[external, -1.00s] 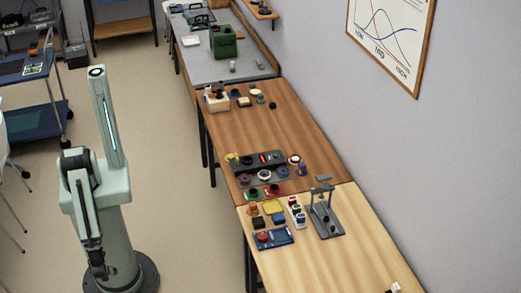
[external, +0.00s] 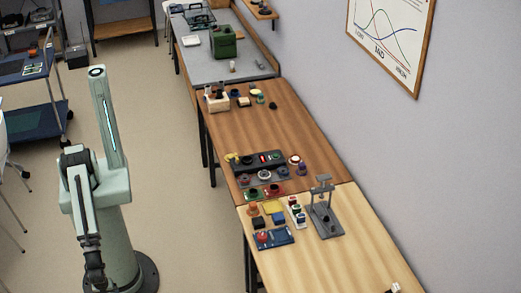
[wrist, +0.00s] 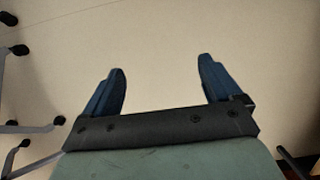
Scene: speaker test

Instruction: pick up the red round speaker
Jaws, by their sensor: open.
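Several small round parts lie on the long tables to the right of my arm, too small to tell for sure which is the red round speaker. A red round piece (external: 262,237) sits on a blue tray (external: 282,238) on the light wooden table. Another red piece (external: 273,190) lies farther back, near the edge of the darker table. My gripper (wrist: 162,70) is open and empty, its two blue fingers wide apart over bare floor. In the external view my gripper hangs low beside my base, well left of the tables.
A grey stand (external: 324,212) rises on the light table (external: 325,265), next to the wall. A dark tray (external: 262,170) with round parts lies behind. A green case (external: 223,42) stands on the far grey table. Chair legs (wrist: 40,128) show at left in the wrist view.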

